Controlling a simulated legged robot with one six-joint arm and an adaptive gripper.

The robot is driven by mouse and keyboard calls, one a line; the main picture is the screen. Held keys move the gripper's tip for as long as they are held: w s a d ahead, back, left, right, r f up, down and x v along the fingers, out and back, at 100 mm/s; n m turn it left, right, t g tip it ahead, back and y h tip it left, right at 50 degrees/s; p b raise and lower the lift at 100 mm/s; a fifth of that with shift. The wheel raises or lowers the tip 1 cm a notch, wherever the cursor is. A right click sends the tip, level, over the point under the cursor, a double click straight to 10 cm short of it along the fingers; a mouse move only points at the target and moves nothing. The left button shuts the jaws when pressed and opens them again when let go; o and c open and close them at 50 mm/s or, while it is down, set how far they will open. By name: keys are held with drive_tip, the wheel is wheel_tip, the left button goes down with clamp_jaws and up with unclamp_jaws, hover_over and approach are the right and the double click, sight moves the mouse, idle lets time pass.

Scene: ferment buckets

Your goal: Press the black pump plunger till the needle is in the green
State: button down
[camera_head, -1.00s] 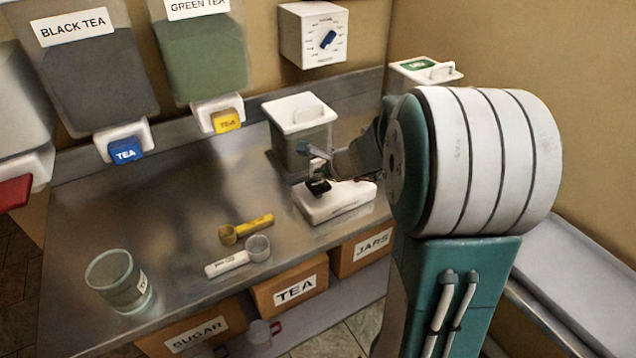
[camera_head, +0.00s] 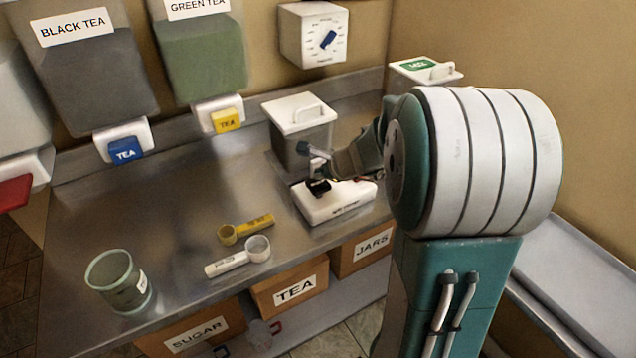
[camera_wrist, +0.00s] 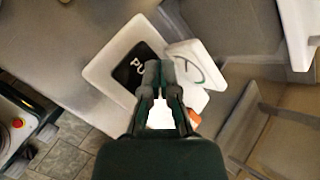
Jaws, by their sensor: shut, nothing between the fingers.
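The white pump unit (camera_head: 340,203) sits on the steel counter, with its black plunger (camera_head: 318,187) on top at the left end. In the wrist view the black plunger (camera_wrist: 132,70) carries white letters, partly covered by my fingers. Beside it is a white gauge (camera_wrist: 207,60) with a green arc; the needle cannot be made out. My gripper (camera_wrist: 152,68) is shut and empty, its tips over the edge of the plunger in that view. In the head view my gripper (camera_head: 317,168) is just above the plunger; contact cannot be told.
A yellow scoop (camera_head: 246,229), a white scoop (camera_head: 238,257) and a glass jar (camera_head: 120,282) lie or stand to the left. A dial box (camera_head: 314,35) hangs on the wall.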

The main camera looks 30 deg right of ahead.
sight(322, 185)
drive_tip(key=shift+f, duration=0.1)
drive_tip(key=shift+f, duration=0.25)
drive_tip(key=shift+s+f, duration=0.1)
drive_tip(key=shift+f, duration=1.5)
idle(1.9)
drive_tip(key=shift+r, duration=2.05)
drive_tip(key=shift+r, duration=2.5)
